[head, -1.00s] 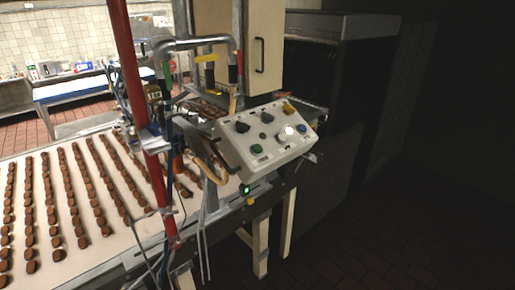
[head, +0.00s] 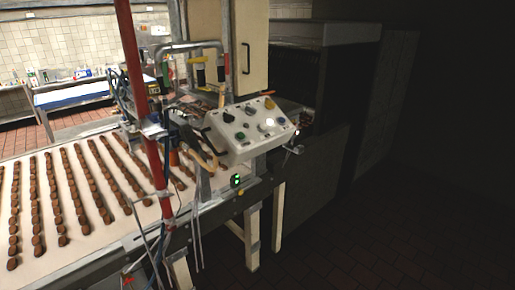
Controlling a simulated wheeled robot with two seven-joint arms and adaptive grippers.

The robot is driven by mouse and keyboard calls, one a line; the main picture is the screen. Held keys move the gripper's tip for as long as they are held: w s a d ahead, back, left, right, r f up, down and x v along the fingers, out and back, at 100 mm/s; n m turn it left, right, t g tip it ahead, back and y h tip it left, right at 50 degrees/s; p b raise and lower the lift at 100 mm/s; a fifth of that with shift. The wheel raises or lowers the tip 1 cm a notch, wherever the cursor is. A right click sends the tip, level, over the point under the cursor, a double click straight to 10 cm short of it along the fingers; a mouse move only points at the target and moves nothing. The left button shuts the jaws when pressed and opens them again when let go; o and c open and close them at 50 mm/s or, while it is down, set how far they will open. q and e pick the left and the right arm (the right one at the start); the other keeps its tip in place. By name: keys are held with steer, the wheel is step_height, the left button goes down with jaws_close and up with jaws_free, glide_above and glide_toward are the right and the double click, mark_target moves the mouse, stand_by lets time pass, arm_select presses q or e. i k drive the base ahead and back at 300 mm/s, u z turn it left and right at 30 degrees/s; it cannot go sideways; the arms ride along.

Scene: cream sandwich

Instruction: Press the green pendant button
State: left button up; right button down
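A small dark box with lit green spots (head: 237,181) hangs at the conveyor's side, below a white control panel (head: 226,150). The panel is tilted and carries several coloured knobs and buttons, among them a green button (head: 240,136) at its left front. A bright white lit button sits to the right of it. I cannot tell from the picture which green one is the pendant button. Neither of my grippers shows in the head view.
A conveyor (head: 100,238) with rows of brown pieces fills the left. Pale legs (head: 252,238) hold up the conveyor. A dark machine (head: 318,150) stands behind. Dark tiled floor (head: 380,245) at right looks clear.

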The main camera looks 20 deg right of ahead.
mark_target(240, 135)
steer(key=z, duration=0.85)
steer(key=i, duration=0.65)
steer(key=u, duration=1)
